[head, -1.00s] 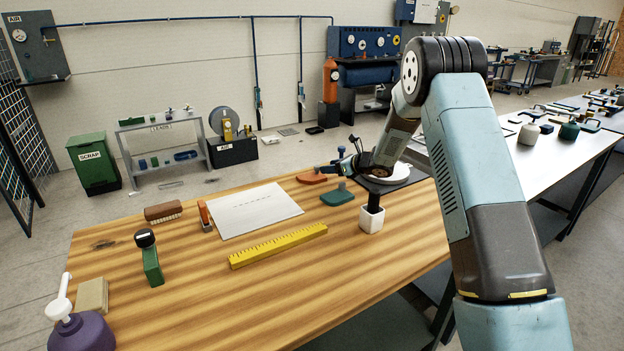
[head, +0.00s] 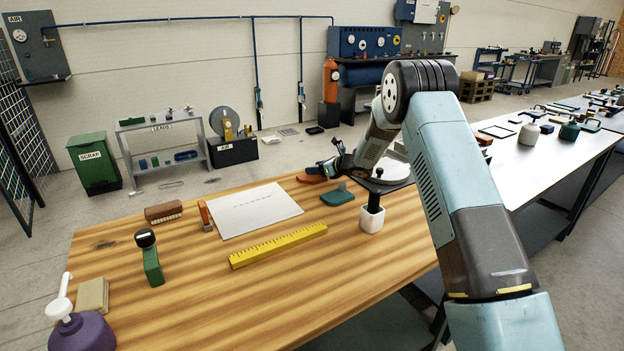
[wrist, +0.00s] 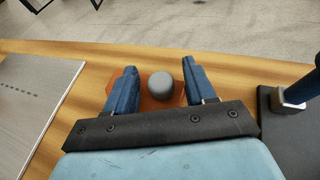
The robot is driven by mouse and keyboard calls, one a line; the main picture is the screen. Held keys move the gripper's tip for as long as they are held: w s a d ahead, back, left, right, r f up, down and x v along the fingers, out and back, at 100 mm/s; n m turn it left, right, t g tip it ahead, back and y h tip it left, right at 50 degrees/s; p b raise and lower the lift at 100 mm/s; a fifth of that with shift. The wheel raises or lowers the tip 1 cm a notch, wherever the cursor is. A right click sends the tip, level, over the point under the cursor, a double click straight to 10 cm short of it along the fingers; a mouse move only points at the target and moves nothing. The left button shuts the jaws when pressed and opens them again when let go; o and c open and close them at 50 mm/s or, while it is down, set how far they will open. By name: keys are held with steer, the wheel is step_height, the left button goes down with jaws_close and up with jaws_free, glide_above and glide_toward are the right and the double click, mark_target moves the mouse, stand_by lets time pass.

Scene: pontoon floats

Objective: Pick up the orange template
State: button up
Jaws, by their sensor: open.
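The orange template (head: 309,178) lies flat near the far edge of the wooden bench, partly hidden by my gripper (head: 326,168) in the head view. In the wrist view, the orange template (wrist: 160,102) shows between and under my fingers, with a round grey knob (wrist: 160,86) on it. My gripper (wrist: 159,70) is open, with one blue finger on each side of the knob. Gaps show between the knob and both fingers. The template's near part is hidden behind the gripper body.
A teal template (head: 337,198) lies just nearer on the bench. A white cup (head: 372,219) with a dark tool stands to the right. A white sheet (head: 255,211) and a yellow ruler (head: 278,246) lie left and nearer. The bench's near middle is clear.

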jaws_close()
stand_by(0.3)
